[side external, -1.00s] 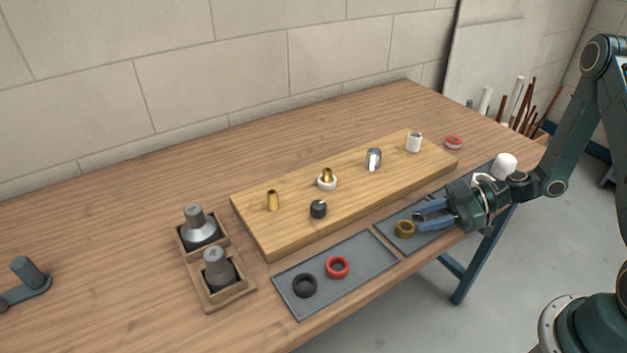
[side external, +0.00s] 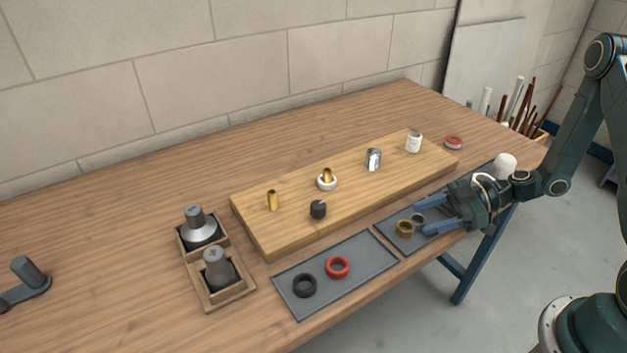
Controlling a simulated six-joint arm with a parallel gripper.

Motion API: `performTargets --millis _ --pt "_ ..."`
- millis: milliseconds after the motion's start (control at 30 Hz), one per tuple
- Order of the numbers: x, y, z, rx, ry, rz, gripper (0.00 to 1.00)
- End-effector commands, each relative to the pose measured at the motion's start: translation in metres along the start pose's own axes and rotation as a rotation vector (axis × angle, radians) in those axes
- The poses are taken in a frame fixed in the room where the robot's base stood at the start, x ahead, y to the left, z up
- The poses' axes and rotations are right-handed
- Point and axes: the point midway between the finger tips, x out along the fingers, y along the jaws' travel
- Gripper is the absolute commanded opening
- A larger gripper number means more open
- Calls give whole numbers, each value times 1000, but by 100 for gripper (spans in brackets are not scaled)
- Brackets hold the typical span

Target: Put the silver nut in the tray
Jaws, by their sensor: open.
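The silver nut (side external: 418,218) is a small grey ring lying in the right-hand grey tray (side external: 387,228) at the table's front edge. It is just beside a brass-coloured nut (side external: 405,229), and I cannot tell whether the two touch. My gripper (side external: 419,219) is open, low over the tray, with its blue fingers spread on either side of the silver nut. The rest of that tray is partly hidden by my gripper.
A second grey tray (side external: 312,262) holds a black ring (side external: 304,286) and a red ring (side external: 338,267). A wooden board (side external: 290,225) behind carries several upright fittings. A wooden holder (side external: 228,295) with two grey-topped pieces stands left. The table's far left is mostly clear.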

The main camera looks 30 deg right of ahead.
Motion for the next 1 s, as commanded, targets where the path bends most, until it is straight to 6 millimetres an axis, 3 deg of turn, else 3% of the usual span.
performTargets --millis 700,1000 --pt "-92 1 0 -2 -1 5 54" --pt "-114 0 0 0 -1 1 54"
